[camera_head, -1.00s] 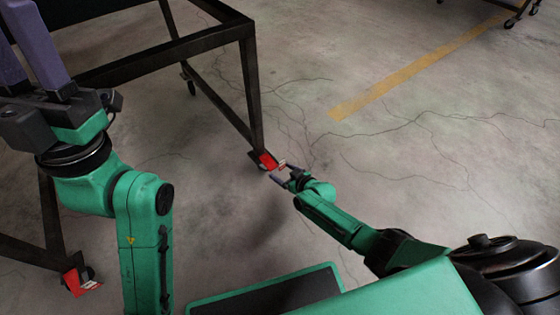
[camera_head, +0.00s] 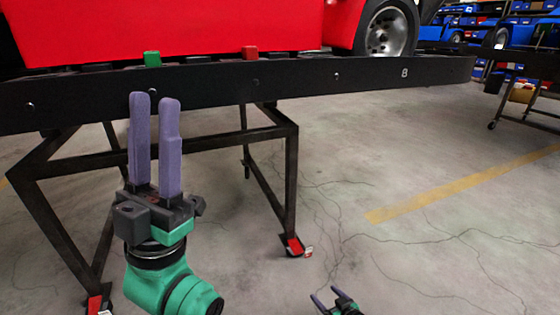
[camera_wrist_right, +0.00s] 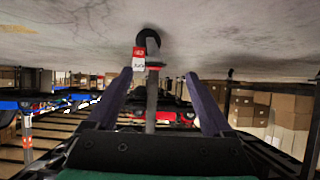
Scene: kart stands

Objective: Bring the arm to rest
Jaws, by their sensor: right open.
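My left gripper (camera_head: 154,98) points up in front of the stand's black beam in the head view. Its two purple fingers have a narrow gap between them and hold nothing. My right gripper (camera_head: 327,297) is low at the bottom edge, open and empty, with its fingers spread. It is below and right of the stand's caster with a red brake pedal (camera_head: 292,244), apart from it. In the right wrist view my right gripper (camera_wrist_right: 159,78) has nothing held between its fingers. A caster wheel (camera_wrist_right: 148,41) and a red-and-white tag (camera_wrist_right: 139,58) show beyond them, upside down.
A black stand (camera_head: 215,86) carries a red kart (camera_head: 170,28) across the top. A second red-pedalled caster (camera_head: 96,304) is at lower left. Another stand (camera_head: 525,118) is at the far right. Floor (camera_head: 420,240) on the right is clear, with a yellow line.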

